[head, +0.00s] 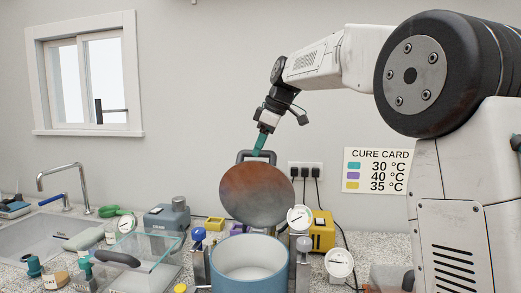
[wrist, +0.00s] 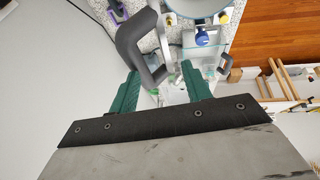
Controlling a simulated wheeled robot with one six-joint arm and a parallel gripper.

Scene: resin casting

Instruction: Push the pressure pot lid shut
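The pressure pot (head: 250,270) is a blue cylinder with a pale, open interior on the counter. Its round, brownish metal lid (head: 255,195) stands raised and tilted up behind the opening. A dark grey loop handle (head: 243,155) shows at the lid's top edge, and also in the wrist view (wrist: 129,38). My gripper (head: 259,148) is at this handle from above. In the wrist view its green fingers (wrist: 160,76) are apart, with part of the handle between or just beyond them. I cannot tell whether they touch it. The lid's hinge is mostly hidden.
Gauges (head: 339,263) stand right of the pot, and a yellow box (head: 322,231) behind it. A clear box (head: 145,250), a grey-blue device (head: 167,218) and the sink (head: 45,236) lie left. A cure card (head: 377,171) and plugged sockets are on the wall.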

